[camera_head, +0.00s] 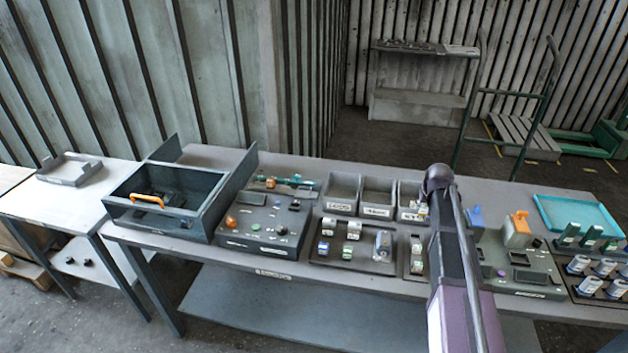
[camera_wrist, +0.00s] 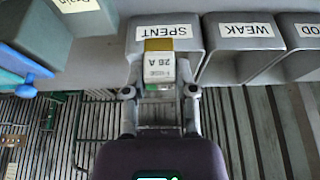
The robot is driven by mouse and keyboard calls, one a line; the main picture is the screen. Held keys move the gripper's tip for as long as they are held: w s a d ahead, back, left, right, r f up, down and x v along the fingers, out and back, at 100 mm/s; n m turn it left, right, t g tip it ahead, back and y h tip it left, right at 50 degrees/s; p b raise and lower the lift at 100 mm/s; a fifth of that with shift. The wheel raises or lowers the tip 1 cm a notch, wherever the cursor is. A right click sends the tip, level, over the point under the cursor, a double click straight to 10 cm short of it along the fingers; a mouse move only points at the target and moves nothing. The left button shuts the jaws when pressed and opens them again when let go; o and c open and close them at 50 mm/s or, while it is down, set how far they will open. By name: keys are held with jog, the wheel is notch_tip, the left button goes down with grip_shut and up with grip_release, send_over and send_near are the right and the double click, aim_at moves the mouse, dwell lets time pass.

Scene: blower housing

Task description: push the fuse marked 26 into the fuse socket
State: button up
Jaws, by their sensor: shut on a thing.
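The fuse (camera_wrist: 160,70), marked 26 A, has a white body and a tan end. My gripper (camera_wrist: 160,93) is shut on it, with one finger at each side, in the wrist view. The fuse shows in front of the bin labelled SPENT (camera_wrist: 205,30); I cannot tell whether they touch. In the head view my arm hides the gripper and the fuse. A grey panel unit with an orange lever (camera_head: 518,224) stands right of my arm. I cannot make out the fuse socket for certain in either view.
Labelled grey bins (camera_head: 342,192) stand along the back of the bench. A tray (camera_head: 325,258) with several small parts lies before them. A control box (camera_head: 262,226) and an open drawer-like case (camera_head: 140,213) stand left. A teal tray (camera_head: 590,208) lies right.

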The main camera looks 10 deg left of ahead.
notch_tip(320, 180, up, 5)
jog(key=p, duration=0.4)
jog(key=shift+r, duration=0.1)
jog(key=shift+d, duration=0.1)
